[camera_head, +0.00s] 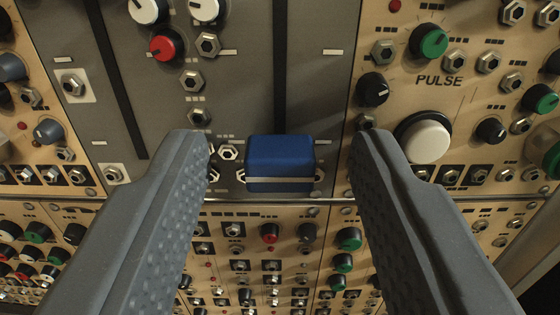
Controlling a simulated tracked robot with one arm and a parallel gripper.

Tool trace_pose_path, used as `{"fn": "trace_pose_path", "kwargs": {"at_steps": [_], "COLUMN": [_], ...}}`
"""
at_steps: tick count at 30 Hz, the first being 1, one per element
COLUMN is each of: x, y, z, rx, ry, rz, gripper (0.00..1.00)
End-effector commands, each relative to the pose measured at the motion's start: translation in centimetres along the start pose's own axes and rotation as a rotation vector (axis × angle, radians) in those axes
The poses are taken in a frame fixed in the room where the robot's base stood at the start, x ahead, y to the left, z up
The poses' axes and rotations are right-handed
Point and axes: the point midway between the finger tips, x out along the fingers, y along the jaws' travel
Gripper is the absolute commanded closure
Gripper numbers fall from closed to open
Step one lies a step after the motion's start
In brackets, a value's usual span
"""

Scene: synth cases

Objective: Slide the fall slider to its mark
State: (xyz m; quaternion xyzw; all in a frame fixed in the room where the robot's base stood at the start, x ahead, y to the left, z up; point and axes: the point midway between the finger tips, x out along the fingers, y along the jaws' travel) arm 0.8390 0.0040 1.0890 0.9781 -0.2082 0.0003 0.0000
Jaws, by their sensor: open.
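A blue slider cap (281,158) with a pale stripe across its lower part sits at the bottom end of a dark vertical slot (287,70) in a grey panel. No readable label names it as the fall slider. A short white mark (333,52) lies right of this slot, well above the cap. My gripper (279,145) is open, its two grey fingers left and right of the cap. A gap shows on each side, and neither finger appears to touch the cap. The cap hides the slot's lower end.
Another dark slot (118,90) runs down the grey panel's left part. White knobs (149,10) and a red knob (163,47) stand above. Right is a tan panel labelled PULSE with a large white button (425,139). Below, another panel holds several small knobs and jacks.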

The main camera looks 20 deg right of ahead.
Motion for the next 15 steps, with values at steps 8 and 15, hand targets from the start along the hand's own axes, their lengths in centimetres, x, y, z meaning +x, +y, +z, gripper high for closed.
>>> {"fn": "trace_pose_path", "kwargs": {"at_steps": [8, 15], "x": [-0.03, -0.04], "y": [-0.01, -0.03], "z": [0.04, -0.27], "rx": [0.000, 0.000], "ry": [-0.001, -0.001], "rz": [0.000, -0.001], "gripper": [1.00, 1.00]}}
